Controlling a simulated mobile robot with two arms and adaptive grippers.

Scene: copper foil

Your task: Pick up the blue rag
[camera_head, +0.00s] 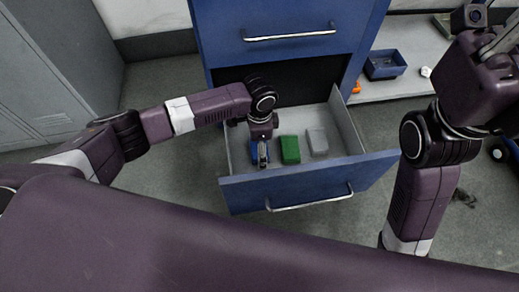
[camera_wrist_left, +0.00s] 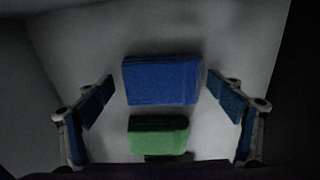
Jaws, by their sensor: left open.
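The blue rag (camera_wrist_left: 162,80) is a folded block lying on the pale floor of the open drawer. In the head view it (camera_head: 253,150) is mostly hidden under my left gripper (camera_head: 263,158). My left gripper points down into the drawer above the rag. In the left wrist view its open fingers (camera_wrist_left: 160,88) stand on both sides of the rag, with gaps and no visible contact. My right gripper (camera_head: 501,40) is at the upper right edge, partly cut off, away from the drawer; its fingers are unclear.
A green folded block (camera_head: 290,150) lies close beside the blue rag, and a grey one (camera_head: 317,141) lies further right. The drawer front (camera_head: 230,192) and side walls surround them. A closed drawer (camera_head: 285,18) is above. A blue bin (camera_head: 385,66) sits on a shelf at right.

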